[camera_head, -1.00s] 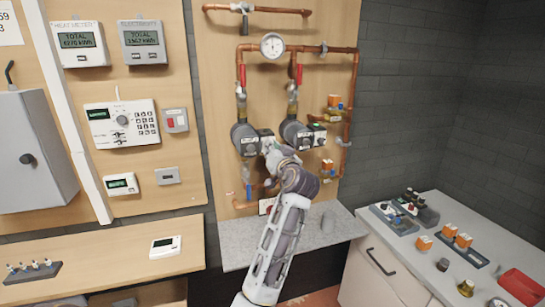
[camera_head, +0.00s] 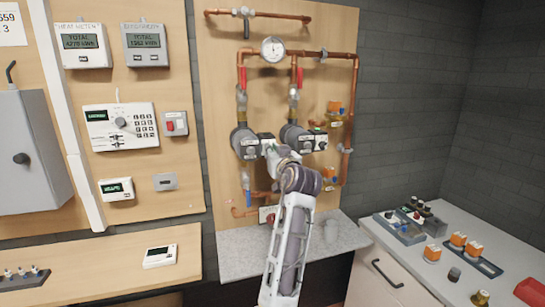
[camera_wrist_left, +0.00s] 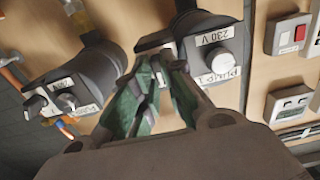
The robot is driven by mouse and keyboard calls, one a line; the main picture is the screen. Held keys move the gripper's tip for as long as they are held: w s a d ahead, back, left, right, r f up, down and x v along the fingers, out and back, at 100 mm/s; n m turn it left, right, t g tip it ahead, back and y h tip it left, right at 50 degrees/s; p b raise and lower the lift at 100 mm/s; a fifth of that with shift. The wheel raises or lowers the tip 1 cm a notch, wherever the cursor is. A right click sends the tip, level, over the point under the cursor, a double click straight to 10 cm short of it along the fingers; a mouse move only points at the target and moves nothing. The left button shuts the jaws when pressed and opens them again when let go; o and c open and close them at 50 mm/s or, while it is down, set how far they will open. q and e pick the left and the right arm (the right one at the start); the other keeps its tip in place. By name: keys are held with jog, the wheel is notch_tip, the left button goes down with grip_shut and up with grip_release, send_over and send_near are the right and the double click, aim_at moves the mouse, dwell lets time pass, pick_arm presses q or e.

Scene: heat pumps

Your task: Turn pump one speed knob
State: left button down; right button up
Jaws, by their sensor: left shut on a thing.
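Pump one (camera_head: 243,143) is the left of two dark round pumps on the wooden pipe board; it also shows in the left wrist view (camera_wrist_left: 207,45), with white labels and a round grey cap. A small dark control box (camera_head: 266,138) sticks out from its right side. My left gripper (camera_head: 267,147) reaches up to this box. In the left wrist view my left gripper (camera_wrist_left: 163,72) has its green-padded fingers close together at the box, shut on the speed knob, which the fingers mostly hide. My right gripper is out of view.
Copper pipes (camera_head: 353,100) and a gauge (camera_head: 273,49) surround the pumps. A grey shelf (camera_head: 245,242) lies below.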

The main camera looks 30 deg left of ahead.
pick_arm(q)
jog(key=shift+f, duration=0.1)
jog(key=c, duration=1.6)
grip_release()
jog(key=shift+o, duration=0.5)
jog(key=shift+r, duration=1.05)
notch_tip(320, 180, up, 8)
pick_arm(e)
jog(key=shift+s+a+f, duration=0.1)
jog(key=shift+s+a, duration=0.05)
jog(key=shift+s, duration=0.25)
pick_arm(q)
jog(key=shift+d, duration=0.1)
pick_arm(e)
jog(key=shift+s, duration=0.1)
